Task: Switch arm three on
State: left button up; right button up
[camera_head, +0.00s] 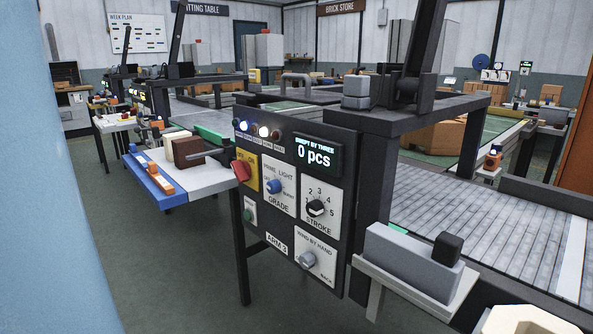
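The control panel (325,255) labelled ARM 3 stands in the middle of the head view. A red rotary switch (242,171) sits on a yellow plate (251,180) at its upper left; the lettering is partly hidden and I cannot tell its setting for sure. The display (318,156) is lit and reads "SWEPT BY THREE 0 pcs". Below are a blue grade knob (275,187), a black stroke knob (316,208), a grey wind-by-hand knob (308,260) and a small green button (248,215). Neither of my grippers is in view.
A shelf with blocks and a blue edge (152,181) juts out left of the panel. A grey block on a bracket (410,262) juts out at right. A slatted conveyor (480,225) lies behind. The floor (190,275) in front at left is clear.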

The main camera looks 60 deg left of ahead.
aim_at(242, 170)
jog(key=u, duration=2.2)
jog(key=i+j+z, duration=0.2)
jog(key=j+z, duration=0.15)
jog(key=z, duration=0.15)
jog(key=i+j+z, duration=0.1)
jog(key=j+z, duration=0.35)
